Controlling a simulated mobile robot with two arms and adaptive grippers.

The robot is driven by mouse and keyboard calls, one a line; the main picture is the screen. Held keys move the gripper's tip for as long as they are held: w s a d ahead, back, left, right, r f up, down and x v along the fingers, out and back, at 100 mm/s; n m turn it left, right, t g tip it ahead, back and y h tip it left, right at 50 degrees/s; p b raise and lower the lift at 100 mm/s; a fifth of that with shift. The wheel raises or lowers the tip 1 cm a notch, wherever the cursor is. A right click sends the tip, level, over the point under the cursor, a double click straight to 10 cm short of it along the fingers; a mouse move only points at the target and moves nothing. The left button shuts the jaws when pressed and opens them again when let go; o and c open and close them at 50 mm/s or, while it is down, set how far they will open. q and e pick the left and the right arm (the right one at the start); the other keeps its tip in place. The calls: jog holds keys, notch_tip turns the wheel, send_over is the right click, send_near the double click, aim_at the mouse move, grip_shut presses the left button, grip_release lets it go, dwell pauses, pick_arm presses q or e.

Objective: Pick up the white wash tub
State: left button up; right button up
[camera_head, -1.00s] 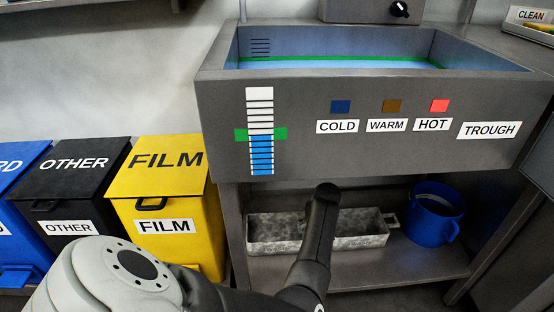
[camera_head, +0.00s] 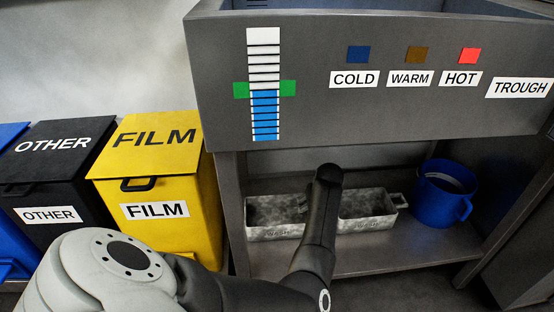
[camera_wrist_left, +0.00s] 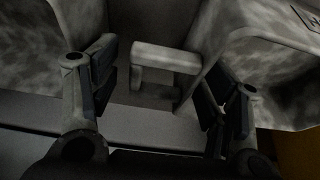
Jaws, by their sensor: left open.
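Under the trough, two mottled white-grey open tubs stand side by side on a low shelf: a left wash tub (camera_head: 262,232) and a right wash tub (camera_head: 368,225). The faint front labels seem to read WASH. My left arm reaches in front of them and hides the gap between them. In the left wrist view, my left gripper (camera_wrist_left: 157,80) is open, with a pale U-shaped tub handle (camera_wrist_left: 165,58) between or just beyond its fingers. Whether the fingers touch it cannot be told. Tub walls show on both sides. My right gripper is out of view.
A blue bucket (camera_head: 434,205) stands right of the tubs on the shelf (camera_head: 385,258). The grey trough (camera_head: 330,120) overhangs them. A yellow FILM bin (camera_head: 205,225) and a black OTHER bin (camera_head: 75,180) stand to the left.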

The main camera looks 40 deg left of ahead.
pick_arm(q)
jog(key=c, duration=1.3)
jog(key=shift+r+p, duration=0.15)
jog(key=shift+p, duration=0.2)
